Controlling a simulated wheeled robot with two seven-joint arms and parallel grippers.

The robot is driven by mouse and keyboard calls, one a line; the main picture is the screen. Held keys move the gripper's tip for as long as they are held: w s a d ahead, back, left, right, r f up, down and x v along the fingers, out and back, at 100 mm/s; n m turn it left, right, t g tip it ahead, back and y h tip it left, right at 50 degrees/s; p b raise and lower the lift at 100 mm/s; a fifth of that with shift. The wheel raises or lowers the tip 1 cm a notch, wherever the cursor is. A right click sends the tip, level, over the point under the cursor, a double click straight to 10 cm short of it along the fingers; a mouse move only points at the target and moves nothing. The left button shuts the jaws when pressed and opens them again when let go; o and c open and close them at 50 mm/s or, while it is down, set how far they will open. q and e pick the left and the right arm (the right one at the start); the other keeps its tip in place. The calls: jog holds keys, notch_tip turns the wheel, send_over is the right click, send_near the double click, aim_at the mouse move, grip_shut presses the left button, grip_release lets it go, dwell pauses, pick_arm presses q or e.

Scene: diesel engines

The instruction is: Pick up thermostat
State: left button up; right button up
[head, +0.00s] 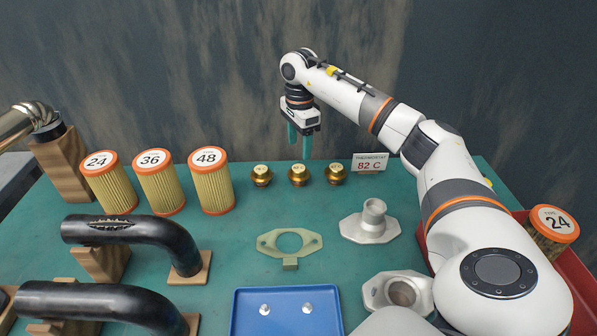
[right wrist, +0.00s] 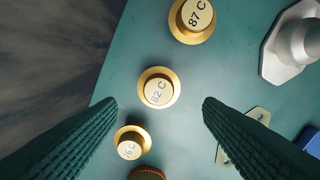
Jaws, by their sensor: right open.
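Three brass thermostats stand in a row at the back of the green table. The middle one, marked 82 C (head: 298,175), also shows in the right wrist view (right wrist: 158,90). One marked 87 C (right wrist: 192,18) is the right one (head: 335,175) in the head view; the left one (head: 261,176) shows in the wrist view with a label like 76 C (right wrist: 131,145). A sign (head: 369,163) reads thermostat 82 C. My right gripper (head: 300,143) is open and empty above the row, pointing down. In the wrist view the 82 C thermostat appears between its fingertips. My left gripper is out of view.
Filters marked 24 (head: 108,188), 36 (head: 160,188) and 48 (head: 211,187) stand left of the row. A grey housing (head: 370,222), a flat gasket (head: 290,243) and a blue tray (head: 240,312) lie in front. Black hoses (head: 130,231) are at left, a red bin (head: 585,300) at right.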

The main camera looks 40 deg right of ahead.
aim_at(297, 168)
notch_tip(297, 168, down, 4)
jog(key=shift+r, duration=0.2)
jog(key=f, duration=0.1)
jog(key=f+p, duration=0.1)
jog(key=f, duration=0.2)
jog(key=shift+w+a+f+p, duration=0.15)
jog(key=shift+a+f+p, duration=0.15)
jog(key=shift+f, duration=0.1)
jog(key=shift+d+f, duration=0.1)
jog(key=shift+f, duration=0.2)
jog(key=c, duration=0.7)
